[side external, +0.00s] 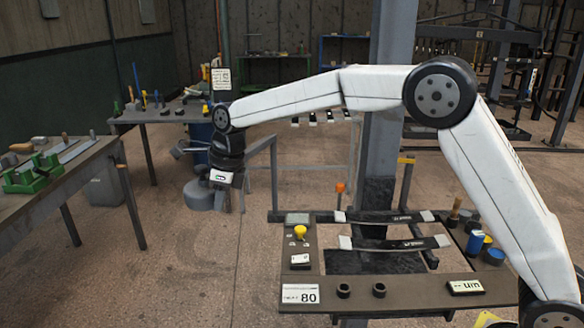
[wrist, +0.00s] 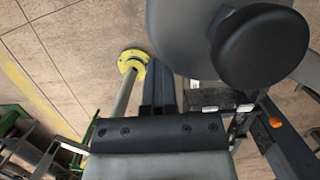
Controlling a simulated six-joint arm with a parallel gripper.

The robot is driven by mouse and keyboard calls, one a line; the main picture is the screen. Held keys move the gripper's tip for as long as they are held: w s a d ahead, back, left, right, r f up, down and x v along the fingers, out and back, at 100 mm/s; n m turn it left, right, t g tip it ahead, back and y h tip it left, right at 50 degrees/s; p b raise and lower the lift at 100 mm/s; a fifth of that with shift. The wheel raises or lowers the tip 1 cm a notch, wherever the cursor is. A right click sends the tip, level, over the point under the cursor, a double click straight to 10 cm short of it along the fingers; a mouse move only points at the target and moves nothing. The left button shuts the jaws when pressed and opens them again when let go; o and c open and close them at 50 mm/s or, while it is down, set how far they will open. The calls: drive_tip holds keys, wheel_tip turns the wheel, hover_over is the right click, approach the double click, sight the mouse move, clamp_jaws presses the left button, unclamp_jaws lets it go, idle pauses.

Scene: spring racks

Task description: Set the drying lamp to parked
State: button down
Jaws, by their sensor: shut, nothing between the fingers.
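My gripper (wrist: 158,72) shows in the wrist view as two dark fingers side by side, shut and empty. In the side view my gripper (side external: 228,198) hangs pointing down, left of the work panel. No part is clearly labelled as the drying lamp. A large grey rounded body with a black round cap (wrist: 262,45) lies just right of the fingers in the wrist view and may be the lamp head; I cannot tell. In the side view a grey rounded shape (side external: 198,194) sits beside the gripper, partly hidden. Contact cannot be told.
A panel (side external: 410,290) with a yellow knob (side external: 300,232), an orange-topped lever (side external: 340,188) and two dark bars stands right of the gripper. A grey column (side external: 391,60) rises behind it. A pole with a yellow base (wrist: 132,62) stands near the fingers. Benches stand left.

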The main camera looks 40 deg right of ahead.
drive_tip(key=shift+w+a+r, duration=0.1)
drive_tip(key=shift+a, duration=0.2)
drive_tip(key=s+d+r, duration=0.1)
drive_tip(key=s+r, duration=0.5)
drive_tip(key=r, duration=0.3)
drive_tip(key=shift+s+d+r, duration=0.2)
drive_tip(key=shift+s+r, duration=0.05)
drive_tip(key=shift+s, duration=0.05)
idle(0.4)
drive_tip(key=shift+f, duration=0.1)
drive_tip(key=s+d+f+n+h, duration=0.1)
drive_tip(key=s+d+f+n, duration=0.6)
drive_tip(key=s+f+n, duration=0.3)
drive_tip(key=s+d+f+n+h, duration=0.1)
drive_tip(key=s+d+f+n, duration=0.6)
drive_tip(key=n, duration=0.9)
drive_tip(key=s+f, duration=0.3)
drive_tip(key=shift+d+f+n+t, duration=0.15)
drive_tip(key=shift+f+n+t, duration=0.25)
